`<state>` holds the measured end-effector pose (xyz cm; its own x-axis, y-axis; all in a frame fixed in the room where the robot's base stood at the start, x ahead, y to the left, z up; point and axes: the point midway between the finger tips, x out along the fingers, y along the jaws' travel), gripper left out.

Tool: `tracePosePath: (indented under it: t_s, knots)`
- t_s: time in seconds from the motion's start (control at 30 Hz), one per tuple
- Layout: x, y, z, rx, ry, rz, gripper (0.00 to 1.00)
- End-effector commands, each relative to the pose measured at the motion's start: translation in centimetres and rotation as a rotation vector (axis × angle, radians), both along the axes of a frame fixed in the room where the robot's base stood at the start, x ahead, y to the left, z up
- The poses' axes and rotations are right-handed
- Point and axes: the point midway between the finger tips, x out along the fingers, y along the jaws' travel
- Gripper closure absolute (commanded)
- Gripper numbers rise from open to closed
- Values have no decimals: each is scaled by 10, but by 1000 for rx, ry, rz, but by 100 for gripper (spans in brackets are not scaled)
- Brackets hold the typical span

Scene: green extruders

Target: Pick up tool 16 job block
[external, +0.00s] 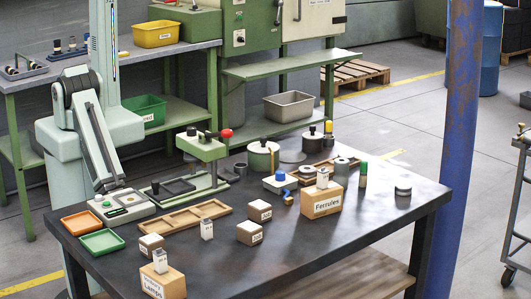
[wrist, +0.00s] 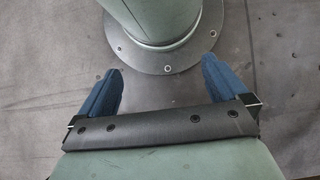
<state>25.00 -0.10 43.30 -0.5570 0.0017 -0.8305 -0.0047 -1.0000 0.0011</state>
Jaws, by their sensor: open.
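Several small labelled blocks stand on the dark workbench (external: 345,215). Brown cubes with white label faces sit at the front left (external: 151,245), the middle (external: 250,234) and slightly farther back (external: 260,211). Upright pale blocks stand on the bench (external: 206,229), on the Lamps box (external: 163,284) and on the Ferrules box (external: 321,204). Their small labels are too small to read surely, so I cannot tell which is tool 16. My gripper (wrist: 160,84) shows two blue fingers spread apart with nothing between them, over a grey surface by my own base. No job block shows in the wrist view.
A wooden tray (external: 184,219), an orange tray (external: 81,222), a green tray (external: 102,242) and a control box (external: 122,206) lie at the left. A green press with a red knob (external: 203,147) and several round pots stand behind. The bench's right front is clear.

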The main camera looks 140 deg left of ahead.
Motion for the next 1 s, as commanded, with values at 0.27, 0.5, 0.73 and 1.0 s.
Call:
tracePosePath:
  t_s: [0.27, 0.5, 0.73, 1.0]
  knots:
    - [0, 0, 0, 0, 0, 0, 11]
    - [0, 0, 0, 4, 2, -1, 11]
    - [-2, -2, 7, 119, 44, -20, 11]
    - [-1, -3, 27, 433, 76, -52, 11]
